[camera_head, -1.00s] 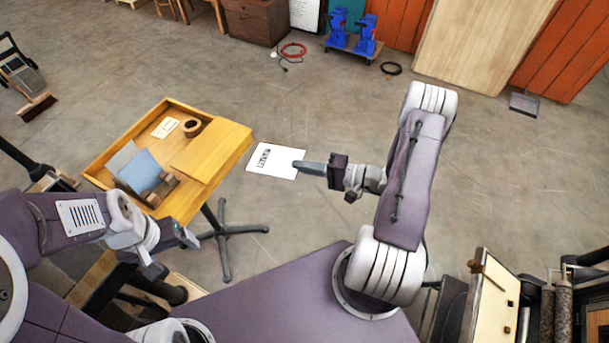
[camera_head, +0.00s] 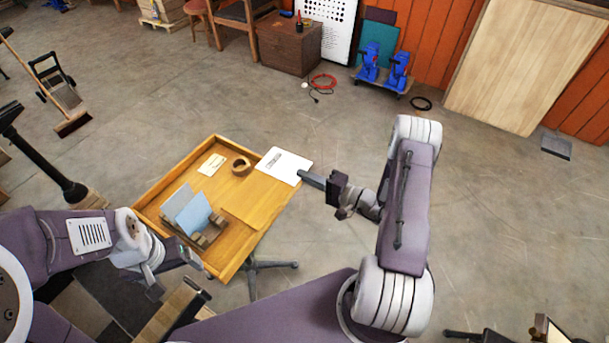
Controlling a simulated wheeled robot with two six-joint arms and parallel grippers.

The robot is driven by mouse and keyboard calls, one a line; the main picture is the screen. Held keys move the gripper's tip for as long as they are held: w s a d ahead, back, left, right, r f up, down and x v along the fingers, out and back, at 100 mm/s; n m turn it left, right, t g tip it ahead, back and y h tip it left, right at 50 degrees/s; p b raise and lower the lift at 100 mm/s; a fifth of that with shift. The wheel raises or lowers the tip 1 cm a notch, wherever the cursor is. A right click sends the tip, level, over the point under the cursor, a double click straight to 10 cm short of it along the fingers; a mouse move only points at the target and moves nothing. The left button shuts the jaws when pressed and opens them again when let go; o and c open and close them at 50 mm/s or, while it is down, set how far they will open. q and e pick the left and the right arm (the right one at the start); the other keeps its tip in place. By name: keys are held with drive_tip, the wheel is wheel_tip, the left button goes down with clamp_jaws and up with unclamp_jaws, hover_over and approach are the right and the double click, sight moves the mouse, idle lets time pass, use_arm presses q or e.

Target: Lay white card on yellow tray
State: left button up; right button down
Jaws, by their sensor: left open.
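The white card (camera_head: 285,165) has dark print near its left side. My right gripper (camera_head: 311,179) is shut on its right edge and holds it flat. The card's left part overlaps the upper right end of the flat yellow surface (camera_head: 255,204), apparently the yellow tray, on the right part of a rimmed wooden stand. I cannot tell whether card and surface touch. My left gripper (camera_head: 175,276) is open and empty, in front of the stand's lower left side.
On the stand are a tape roll (camera_head: 241,166), a small cream card (camera_head: 211,164) and a wooden holder (camera_head: 208,236) with blue-grey cards (camera_head: 190,212). A trolley with blue presses (camera_head: 383,73) and a wooden cabinet (camera_head: 290,46) are far back.

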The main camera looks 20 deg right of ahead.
drive_tip(key=shift+w+a, duration=0.1)
drive_tip(key=shift+a, duration=0.05)
wheel_tip(320, 180, down, 8)
drive_tip(key=b, duration=0.6)
drive_tip(key=shift+r, duration=0.15)
drive_tip(key=c, duration=1.5)
unclamp_jaws()
